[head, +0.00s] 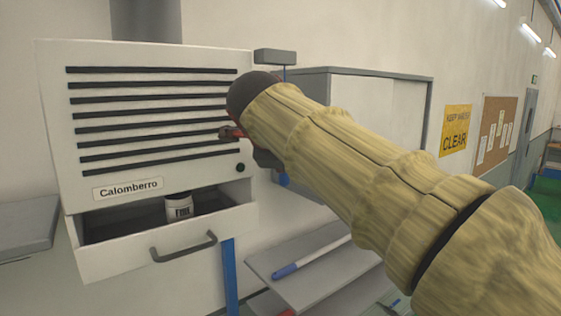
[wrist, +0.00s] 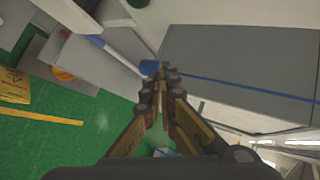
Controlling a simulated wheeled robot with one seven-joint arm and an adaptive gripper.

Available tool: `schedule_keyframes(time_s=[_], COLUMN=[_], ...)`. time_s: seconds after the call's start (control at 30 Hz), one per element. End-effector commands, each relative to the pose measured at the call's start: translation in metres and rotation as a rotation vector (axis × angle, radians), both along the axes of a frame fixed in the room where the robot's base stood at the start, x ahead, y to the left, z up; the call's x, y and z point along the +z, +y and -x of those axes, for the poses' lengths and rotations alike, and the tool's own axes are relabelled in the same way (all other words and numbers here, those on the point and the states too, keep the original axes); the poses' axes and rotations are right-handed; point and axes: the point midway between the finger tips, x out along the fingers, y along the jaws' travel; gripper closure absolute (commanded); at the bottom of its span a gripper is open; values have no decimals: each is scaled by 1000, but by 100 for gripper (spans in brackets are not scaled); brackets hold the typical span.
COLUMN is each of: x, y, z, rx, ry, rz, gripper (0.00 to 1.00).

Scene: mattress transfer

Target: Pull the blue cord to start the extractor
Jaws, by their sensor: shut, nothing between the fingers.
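The extractor (head: 150,125) is a pale cabinet with dark slats and a "Calomberro" label. The blue cord (head: 285,73) hangs from a grey box (head: 275,57) at its upper right, and my arm hides its middle. The cord's blue end knob (head: 283,180) shows just below my wrist. In the wrist view the cord (wrist: 240,87) runs from the right to the fingertips, with the blue knob (wrist: 149,67) just beyond them. My gripper (wrist: 168,78) is shut and empty beside the cord. Whether it touches the cord is unclear. My arm mostly hides the fingers in the head view.
An open drawer (head: 180,250) under the extractor holds a white jar (head: 179,206). A grey cabinet (head: 380,100) stands behind my arm. A stick with a blue end (head: 285,271) lies on a low shelf (head: 300,290). Green floor (wrist: 70,145) shows in the wrist view.

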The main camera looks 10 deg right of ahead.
Motion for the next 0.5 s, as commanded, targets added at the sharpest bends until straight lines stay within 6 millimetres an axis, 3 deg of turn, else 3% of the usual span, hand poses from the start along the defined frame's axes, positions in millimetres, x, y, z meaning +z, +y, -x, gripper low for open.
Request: schedule_keyframes(time_s=[0.5], x=[-7], y=[-3], z=[-9], rx=[1], ry=[0], rz=[-1], gripper=[100])
